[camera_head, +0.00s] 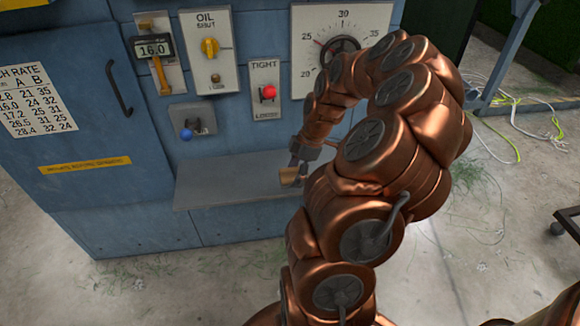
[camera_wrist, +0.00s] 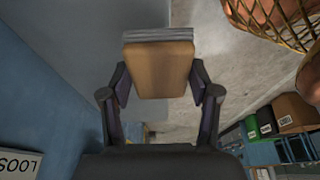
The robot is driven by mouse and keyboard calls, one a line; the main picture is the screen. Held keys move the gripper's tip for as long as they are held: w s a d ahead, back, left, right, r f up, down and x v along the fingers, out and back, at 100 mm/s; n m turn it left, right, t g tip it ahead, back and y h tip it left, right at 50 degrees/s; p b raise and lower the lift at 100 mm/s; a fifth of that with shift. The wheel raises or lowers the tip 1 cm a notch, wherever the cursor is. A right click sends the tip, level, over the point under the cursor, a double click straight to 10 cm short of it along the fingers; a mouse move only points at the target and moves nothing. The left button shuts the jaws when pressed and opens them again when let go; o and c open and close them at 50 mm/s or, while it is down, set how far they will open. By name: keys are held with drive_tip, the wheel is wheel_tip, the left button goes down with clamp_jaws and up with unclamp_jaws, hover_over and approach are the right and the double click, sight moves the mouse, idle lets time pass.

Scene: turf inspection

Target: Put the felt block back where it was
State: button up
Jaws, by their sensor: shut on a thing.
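The felt block (camera_wrist: 158,70) is tan with a grey layer along one edge. In the wrist view it sits between both fingers of my gripper (camera_wrist: 159,88), which is shut on its sides. In the head view the block (camera_head: 289,175) shows small and partly covered at my gripper (camera_head: 295,168), over the right end of a grey ledge (camera_head: 225,188) on the blue machine. I cannot tell whether the block touches the ledge. My copper arm hides the area to the right of it.
Above the ledge, the blue machine (camera_head: 80,100) carries a blue-knobbed lever (camera_head: 187,134), a red-knobbed TIGHT/LOOSE plate (camera_head: 268,93), a yellow OIL valve (camera_head: 209,47), a gauge reading 16.0 (camera_head: 154,47) and a dial (camera_head: 318,22). The ledge's left part is bare.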

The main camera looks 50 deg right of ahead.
drive_tip(key=w+d, duration=0.1)
drive_tip(key=w, duration=0.1)
drive_tip(key=w+d, duration=0.2)
drive_tip(key=w, duration=0.1)
drive_tip(key=shift+w+d+f, duration=0.25)
drive_tip(key=shift+w+f, duration=0.1)
drive_tip(key=shift+f+b, duration=0.3)
drive_tip(key=shift+f, duration=1.45)
drive_tip(key=shift+f, duration=0.15)
drive_tip(key=o, duration=1.1)
drive_tip(key=p+v, duration=0.1)
drive_tip(key=v, duration=1.1)
drive_tip(key=shift+r, duration=0.2)
